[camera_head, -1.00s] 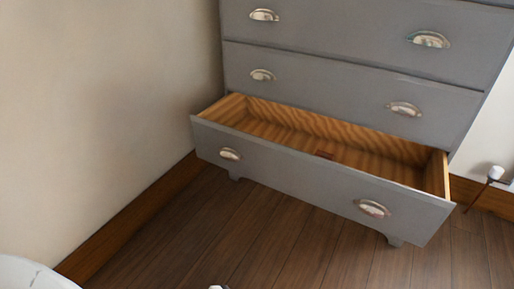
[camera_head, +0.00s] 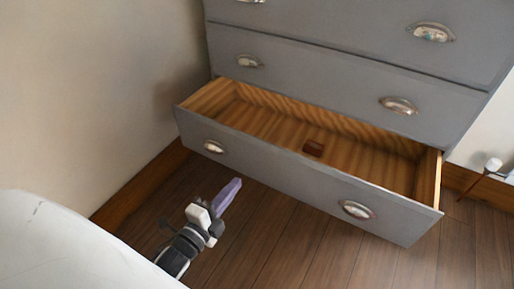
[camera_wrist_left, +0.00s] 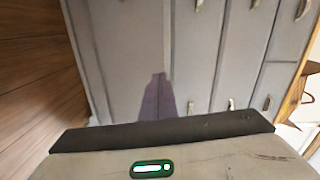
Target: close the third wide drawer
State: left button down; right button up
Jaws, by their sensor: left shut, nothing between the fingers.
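The third wide drawer (camera_head: 290,172) is the bottom drawer of a grey dresser (camera_head: 330,75). It is pulled well out, with its bare wood inside showing and two metal cup handles on its front. My left gripper (camera_head: 229,194) is shut and empty, in front of the drawer's left half and apart from it. In the left wrist view the shut fingers (camera_wrist_left: 158,98) point toward the grey dresser fronts. My right gripper does not show.
A plain wall (camera_head: 90,90) with a wooden skirting board stands at left. The wooden floor (camera_head: 300,250) before the drawer is clear. A thin stand with a white top (camera_head: 493,164) is at right.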

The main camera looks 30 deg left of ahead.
pick_arm(q)
jog(key=m, duration=0.1)
jog(key=b, duration=0.3)
send_near(263, 146)
jog(key=shift+m+t, duration=0.3)
jog(key=w, duration=0.5)
jog(key=shift+w+a+f, duration=0.15)
jog(key=shift+w+f, duration=0.1)
jog(key=shift+f, duration=0.1)
jog(key=shift+w+r, duration=0.1)
jog(key=shift+w, duration=0.35)
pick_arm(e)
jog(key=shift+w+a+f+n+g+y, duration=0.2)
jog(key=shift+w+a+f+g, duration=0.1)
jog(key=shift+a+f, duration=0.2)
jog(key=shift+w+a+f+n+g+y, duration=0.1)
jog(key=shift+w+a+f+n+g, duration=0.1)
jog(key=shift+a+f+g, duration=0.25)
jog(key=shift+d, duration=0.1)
